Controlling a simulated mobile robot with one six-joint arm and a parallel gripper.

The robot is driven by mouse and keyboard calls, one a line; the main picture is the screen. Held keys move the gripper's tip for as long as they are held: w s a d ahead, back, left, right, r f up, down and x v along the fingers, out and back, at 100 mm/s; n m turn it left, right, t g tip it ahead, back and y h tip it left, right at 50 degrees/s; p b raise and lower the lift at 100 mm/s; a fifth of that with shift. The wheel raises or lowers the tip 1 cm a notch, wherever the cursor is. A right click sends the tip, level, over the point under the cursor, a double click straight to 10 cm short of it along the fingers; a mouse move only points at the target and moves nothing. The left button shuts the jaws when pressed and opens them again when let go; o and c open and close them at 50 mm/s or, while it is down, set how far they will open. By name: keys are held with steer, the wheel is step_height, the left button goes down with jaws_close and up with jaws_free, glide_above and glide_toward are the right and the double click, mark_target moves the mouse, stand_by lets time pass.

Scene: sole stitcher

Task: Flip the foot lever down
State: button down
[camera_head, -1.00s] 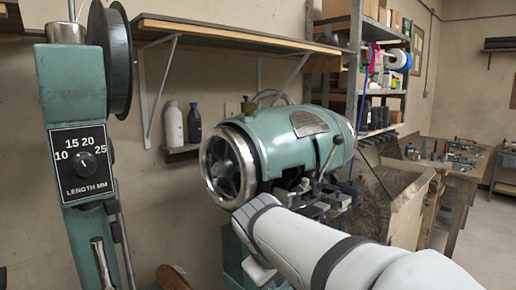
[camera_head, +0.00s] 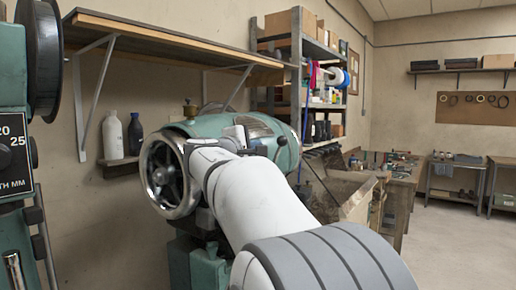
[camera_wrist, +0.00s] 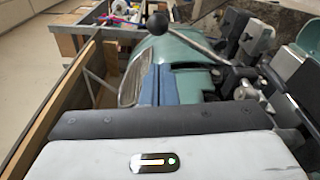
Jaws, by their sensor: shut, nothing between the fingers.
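The foot lever (camera_wrist: 190,40) is a metal rod with a black ball knob, on the green sole stitcher (camera_head: 262,128). In the wrist view the rod runs from the knob at the top middle down right toward the machine's mechanism. In the head view the knob (camera_head: 281,141) is small at the right of the stitcher's head, and my arm hides most of the rod. My gripper (camera_wrist: 246,30) shows dark, grey-padded fingers right of the rod in the wrist view. It is shut and empty. Whether it touches the lever, I cannot tell.
A handwheel (camera_head: 166,175) is on the left of the machine head. A wooden shelf (camera_head: 175,42) hangs on the wall above. A workbench (camera_head: 390,185) is beyond the machine.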

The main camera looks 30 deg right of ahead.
steer(key=p+x, duration=0.2)
steer(key=x, duration=0.8)
steer(key=shift+s+f, duration=0.1)
steer(key=shift+f, duration=0.05)
stand_by(0.4)
